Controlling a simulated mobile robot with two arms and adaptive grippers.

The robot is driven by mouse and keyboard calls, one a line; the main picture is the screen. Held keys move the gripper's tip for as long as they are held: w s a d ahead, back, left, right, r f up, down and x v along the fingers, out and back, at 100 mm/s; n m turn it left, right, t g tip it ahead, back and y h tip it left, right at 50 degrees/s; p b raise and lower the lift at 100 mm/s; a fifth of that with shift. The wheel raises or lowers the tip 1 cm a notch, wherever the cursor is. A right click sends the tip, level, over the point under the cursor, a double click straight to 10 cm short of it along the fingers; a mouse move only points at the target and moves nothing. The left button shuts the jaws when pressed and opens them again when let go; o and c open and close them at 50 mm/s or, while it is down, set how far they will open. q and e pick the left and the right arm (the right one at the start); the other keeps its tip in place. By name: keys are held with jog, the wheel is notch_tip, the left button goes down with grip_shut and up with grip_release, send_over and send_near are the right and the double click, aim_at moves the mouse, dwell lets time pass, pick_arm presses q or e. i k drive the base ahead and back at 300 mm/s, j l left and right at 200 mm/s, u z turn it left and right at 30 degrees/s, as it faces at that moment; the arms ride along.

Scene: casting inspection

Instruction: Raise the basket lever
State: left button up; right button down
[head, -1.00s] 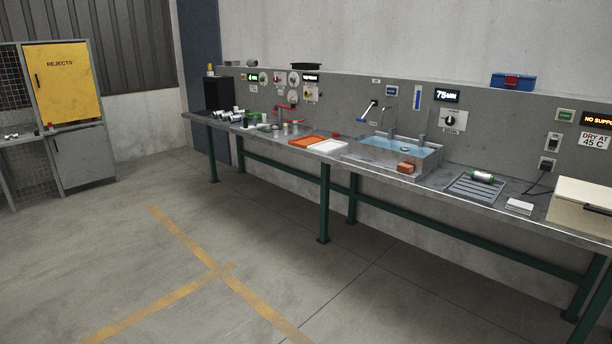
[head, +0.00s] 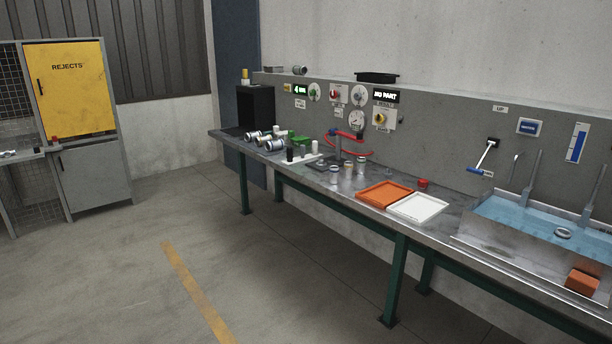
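The lever (head: 486,153) is on the grey back panel above the left end of the water tank, at the right of the head view. It has a pale arm slanting down to the left and a blue grip (head: 474,171) at its lower end. A small "UP" label (head: 499,108) is on the panel above it. The water tank (head: 477,248) has blue water with a ring-shaped part and upright grey rods in it. Neither of my grippers is in view.
The long bench bears an orange tray (head: 386,184), a white tray (head: 440,207) and a red cap (head: 423,183) left of the tank. An orange block (head: 582,281) is at the tank's front. A yellow rejects cabinet (head: 70,90) stands far left. The floor before the bench is clear.

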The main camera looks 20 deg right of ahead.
aim_at(476, 170)
jog(key=i+z, duration=0.2)
jog(key=i, duration=0.25)
jog(key=i+j+z, duration=0.1)
jog(key=i+z, duration=0.15)
jog(key=i, duration=0.15)
jog(key=i+j+z, duration=0.2)
jog(key=i, duration=0.2)
